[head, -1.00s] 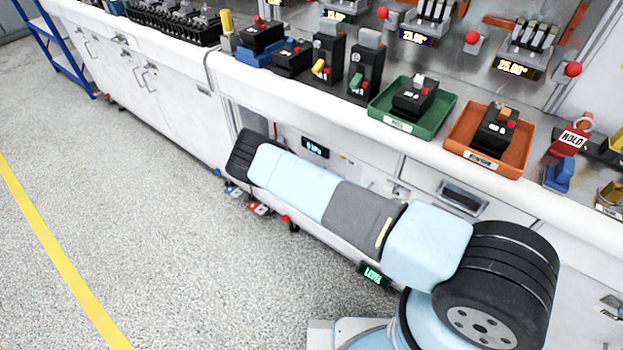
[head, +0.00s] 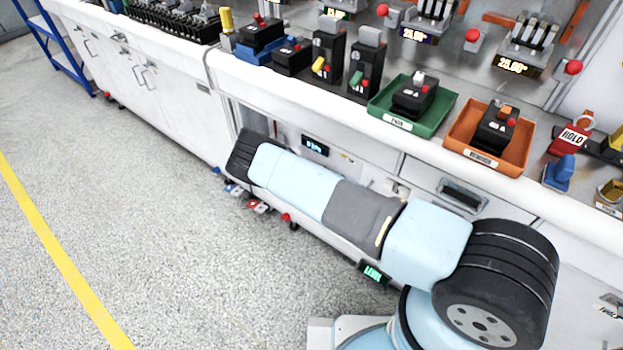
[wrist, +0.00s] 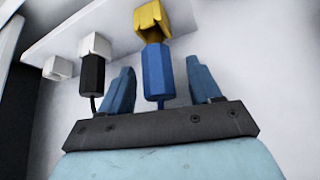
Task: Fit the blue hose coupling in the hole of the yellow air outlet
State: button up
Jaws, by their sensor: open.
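In the wrist view, the blue hose coupling (wrist: 153,75) hangs upright below the yellow air outlet (wrist: 152,20). Its upper end meets the underside of the outlet, with no gap showing; the hole itself is hidden, so I cannot tell how deep it sits. A thin blue hose runs down from the coupling. My gripper (wrist: 162,66) is open, with one blue finger on each side of the coupling and visible space between. In the head view, my gripper, the coupling and the outlet do not show.
A black coupling (wrist: 93,77) sits below a white outlet (wrist: 95,46), left of my left finger. Another white block (wrist: 58,68) is further left. In the head view, my arm lies along the bench front (head: 560,220).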

jog(key=v, duration=1.3)
jog(key=shift+r, duration=0.15)
